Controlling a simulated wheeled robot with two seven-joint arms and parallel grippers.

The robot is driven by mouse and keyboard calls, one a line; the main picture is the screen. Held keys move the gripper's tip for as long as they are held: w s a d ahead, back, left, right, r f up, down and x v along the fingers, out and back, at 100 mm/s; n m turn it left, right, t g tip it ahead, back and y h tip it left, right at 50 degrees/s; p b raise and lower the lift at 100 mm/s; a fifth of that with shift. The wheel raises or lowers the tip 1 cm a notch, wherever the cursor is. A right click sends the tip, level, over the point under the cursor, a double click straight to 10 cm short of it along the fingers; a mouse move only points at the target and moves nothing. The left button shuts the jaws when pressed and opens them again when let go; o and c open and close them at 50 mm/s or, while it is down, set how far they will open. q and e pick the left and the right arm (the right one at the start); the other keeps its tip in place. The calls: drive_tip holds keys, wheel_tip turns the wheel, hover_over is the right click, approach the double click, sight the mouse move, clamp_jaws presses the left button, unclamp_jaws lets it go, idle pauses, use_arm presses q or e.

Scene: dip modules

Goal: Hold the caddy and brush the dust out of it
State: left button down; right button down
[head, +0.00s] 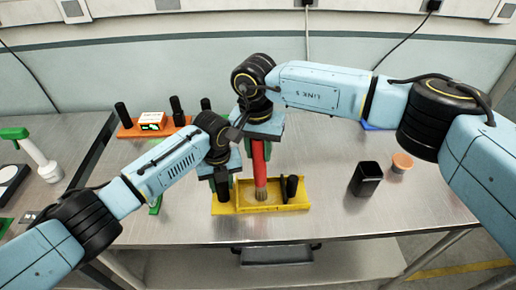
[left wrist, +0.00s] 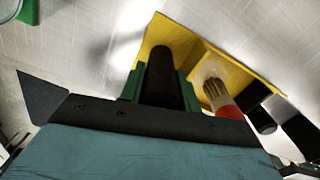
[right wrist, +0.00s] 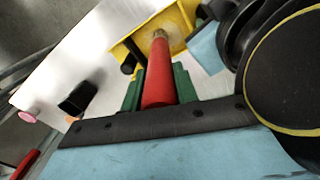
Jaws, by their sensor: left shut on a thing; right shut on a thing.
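The yellow caddy (head: 225,209) sits on the metal table, with a black post at each end; it shows in the left wrist view (left wrist: 243,68) and right wrist view (right wrist: 178,20). My left gripper (head: 221,178) is shut on the caddy's left black post (left wrist: 160,82), green fingers either side of it. My right gripper (head: 259,148) is shut on the red handle of the brush (right wrist: 158,82), held upright. The brush's tan bristles (head: 260,194) point down inside the caddy; whether they touch its floor is unclear.
A black cup (head: 366,178) and an orange round object (head: 402,162) stand to the right. An orange tray (head: 128,132) with black posts and a small boxed device (head: 153,121) is at the back left. A green object (head: 155,206) lies left of the caddy.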

drive_tip(key=shift+s+d+r+n+y, duration=0.3)
drive_tip(key=shift+s+d+r+n, duration=0.1)
drive_tip(key=shift+s+r, duration=0.25)
drive_tip(key=shift+w+d+f, duration=0.1)
drive_tip(key=shift+w+d, duration=0.1)
drive_tip(key=shift+d, duration=1.2)
drive_tip(key=shift+w+d+f, duration=0.1)
drive_tip(key=shift+w+d, duration=0.1)
drive_tip(key=shift+d, duration=1.15)
wheel_tip(320, 180, up, 7)
drive_tip(key=c, duration=1.7)
unclamp_jaws()
clamp_jaws()
